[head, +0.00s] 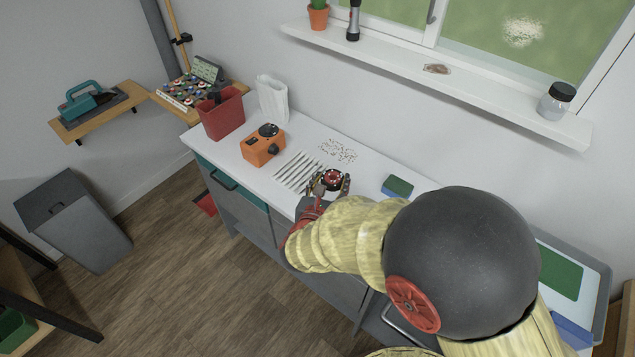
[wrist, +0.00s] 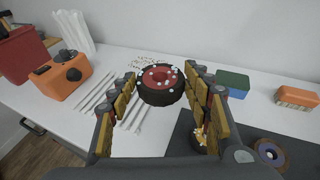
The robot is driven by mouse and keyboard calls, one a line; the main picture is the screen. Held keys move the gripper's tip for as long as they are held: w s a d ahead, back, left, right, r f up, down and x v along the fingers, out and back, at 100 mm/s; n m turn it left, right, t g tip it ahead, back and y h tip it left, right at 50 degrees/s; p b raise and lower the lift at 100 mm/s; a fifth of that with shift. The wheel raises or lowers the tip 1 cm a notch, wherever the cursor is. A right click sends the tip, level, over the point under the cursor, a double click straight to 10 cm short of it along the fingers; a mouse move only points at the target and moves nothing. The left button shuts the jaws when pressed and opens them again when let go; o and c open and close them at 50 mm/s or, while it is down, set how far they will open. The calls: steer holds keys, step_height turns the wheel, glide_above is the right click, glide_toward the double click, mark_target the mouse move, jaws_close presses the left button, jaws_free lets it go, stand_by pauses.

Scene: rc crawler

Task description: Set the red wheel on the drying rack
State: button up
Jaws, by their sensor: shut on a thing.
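The red wheel (wrist: 161,83) has a black tyre and a red hub dotted with white specks. In the wrist view it sits between the fingertips of my gripper (wrist: 160,77), which is shut on it. The wheel (head: 332,179) and my gripper (head: 329,187) also show in the head view, over the counter just right of the drying rack. The drying rack (head: 299,172) is a row of white bars on the white counter. Its bars (wrist: 97,92) show left of the wheel in the wrist view. The exact height of the wheel above the counter is hard to tell.
An orange box with black knobs (head: 263,146) and a red bin (head: 222,114) stand left of the rack. White bits (head: 339,150) lie behind it. A green-and-blue sponge (head: 397,187), an orange brush (wrist: 297,97) and another wheel (wrist: 268,153) are to the right.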

steer(key=w+a+f+b, duration=0.1)
steer(key=w+f, duration=0.1)
steer(key=w, duration=0.1)
steer(key=w+a+f+b, duration=0.1)
steer(key=w+f, duration=0.2)
steer(key=w+a+f+b, duration=0.1)
steer(key=w+a+f, duration=0.1)
steer(key=w+f, duration=0.1)
steer(key=shift+w+f, duration=0.25)
steer(key=shift+w, duration=0.3)
steer(key=shift+w+f, duration=0.15)
steer(key=shift+f, duration=0.1)
steer(key=shift+f+b, duration=0.6)
steer(key=shift+f, duration=0.8)
steer(key=shift+f, duration=0.2)
steer(key=o, duration=1.2)
steer(key=shift+c, duration=0.2)
steer(key=shift+r, duration=0.1)
